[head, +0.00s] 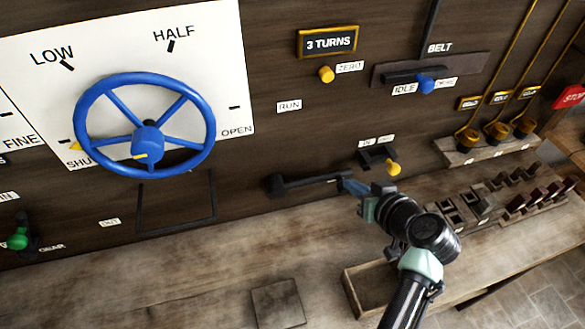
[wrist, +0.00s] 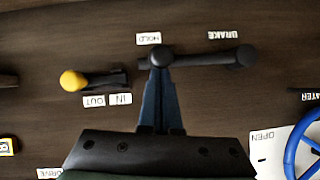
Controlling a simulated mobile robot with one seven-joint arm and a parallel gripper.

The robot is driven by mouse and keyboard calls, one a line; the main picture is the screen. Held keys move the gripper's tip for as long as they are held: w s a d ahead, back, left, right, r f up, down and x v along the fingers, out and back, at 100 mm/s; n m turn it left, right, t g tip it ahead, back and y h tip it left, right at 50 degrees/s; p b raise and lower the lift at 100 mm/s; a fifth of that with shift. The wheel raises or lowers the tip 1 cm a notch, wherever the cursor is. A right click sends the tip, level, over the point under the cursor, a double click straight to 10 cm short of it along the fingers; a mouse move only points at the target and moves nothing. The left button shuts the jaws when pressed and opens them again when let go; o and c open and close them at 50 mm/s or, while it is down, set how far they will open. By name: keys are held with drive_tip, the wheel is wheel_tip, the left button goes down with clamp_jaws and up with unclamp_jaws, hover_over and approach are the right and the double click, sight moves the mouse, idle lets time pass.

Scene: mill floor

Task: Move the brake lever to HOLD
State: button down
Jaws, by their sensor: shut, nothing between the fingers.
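The brake lever (head: 310,181) is a black bar on the dark wooden panel, lying roughly level, with its thick end at the left in the head view. In the wrist view, which looks upside down, the lever (wrist: 205,58) runs from a round end at the right to its other end at my fingertips. The HOLD label (wrist: 148,38) sits beside that fingertip end; the BRAKE label (wrist: 225,35) is along the bar. My gripper (head: 347,184) is shut and empty, its tips (wrist: 160,68) at the lever's end. I cannot tell whether they touch.
A yellow-knobbed IN/OUT lever (head: 393,169) is close to the right of my gripper. A blue handwheel (head: 145,125) is at the left, with the RUN label (head: 289,105) above the brake lever. A wooden bench (head: 200,275) with an open box (head: 352,290) lies below.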

drive_tip(key=shift+s+d+f, duration=0.1)
drive_tip(key=shift+f, duration=0.25)
drive_tip(key=shift+s+f, duration=0.1)
drive_tip(key=shift+f, duration=0.15)
drive_tip(key=shift+r, duration=0.1)
